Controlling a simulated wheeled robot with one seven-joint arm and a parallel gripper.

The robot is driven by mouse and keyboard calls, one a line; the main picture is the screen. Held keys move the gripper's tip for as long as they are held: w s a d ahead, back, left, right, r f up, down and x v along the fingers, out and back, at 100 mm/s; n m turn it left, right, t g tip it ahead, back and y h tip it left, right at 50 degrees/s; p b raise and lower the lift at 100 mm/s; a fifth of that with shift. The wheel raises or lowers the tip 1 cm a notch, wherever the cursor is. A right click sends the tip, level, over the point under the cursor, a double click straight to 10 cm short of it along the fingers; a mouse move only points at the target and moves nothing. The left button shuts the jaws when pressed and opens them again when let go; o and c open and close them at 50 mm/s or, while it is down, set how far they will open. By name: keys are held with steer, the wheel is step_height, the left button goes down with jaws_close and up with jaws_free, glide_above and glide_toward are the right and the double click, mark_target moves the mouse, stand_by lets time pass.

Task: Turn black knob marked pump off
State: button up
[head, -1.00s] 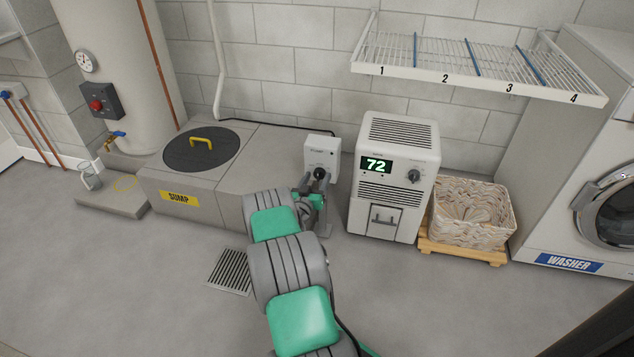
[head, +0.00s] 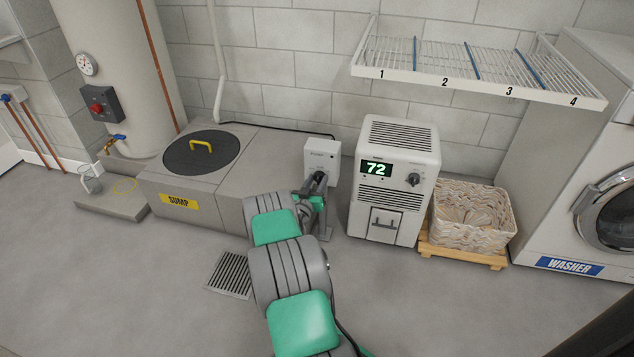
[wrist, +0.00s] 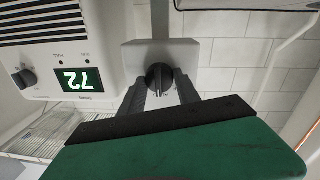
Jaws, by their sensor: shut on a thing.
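The black knob (wrist: 160,77) is on the front of a small white control box (head: 321,152) on a post beside the sump. In the wrist view, which is upside down, the knob sits between the two grey fingertips of my gripper (wrist: 161,90). My gripper is shut on it. A light pointer line shows on the knob's face. In the head view my gripper (head: 320,183) reaches the box front and mostly hides the knob. The box's lettering is too small to read.
A white dehumidifier (head: 408,140) reading 72, with its own dark knob, stands close right of the box. The sump cover (head: 200,152) lies to the left. A wicker basket (head: 470,215) and washer (head: 570,230) are further right.

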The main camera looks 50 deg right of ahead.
steer(key=shift+f+n+b, duration=0.15)
steer(key=shift+n+b, duration=0.2)
steer(key=shift+n, duration=0.05)
jaws_close()
steer(key=shift+n+b, duration=0.45)
steer(key=shift+n, duration=0.05)
steer(key=n+b, duration=0.2)
steer(key=n, duration=0.1)
steer(key=shift+f, duration=0.15)
steer(key=n+b, duration=0.1)
steer(key=n, duration=0.4)
steer(key=shift+t+b, duration=0.3)
steer(key=shift+s+n, duration=0.1)
steer(key=shift+n, duration=0.3)
steer(key=o, duration=1.3)
jaws_free()
steer(key=shift+a, duration=0.1)
steer(key=p+v, duration=0.2)
steer(key=v, duration=0.5)
steer(key=shift+a, duration=0.25)
